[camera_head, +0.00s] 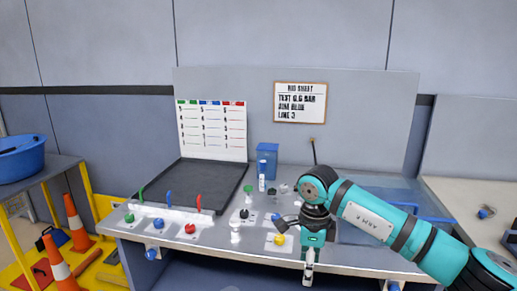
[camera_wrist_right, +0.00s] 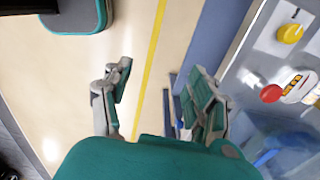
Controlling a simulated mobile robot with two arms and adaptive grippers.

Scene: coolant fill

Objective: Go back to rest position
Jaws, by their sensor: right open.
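My right arm comes in from the right in the head view, with its gripper (camera_head: 308,273) pointing down at the front edge of the grey bench (camera_head: 180,246). In the right wrist view the two fingers of my right gripper (camera_wrist_right: 160,85) stand wide apart with nothing between them. Below them is the beige floor with a yellow line, and the bench edge is to the right. My left gripper does not show in either view.
A yellow knob (camera_head: 279,240) sits on the bench close to my right gripper. Red, blue and green levers line a black tray (camera_head: 205,181) at the left. A blue container (camera_head: 267,158) stands at the back. Orange cones (camera_head: 75,222) stand on the left.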

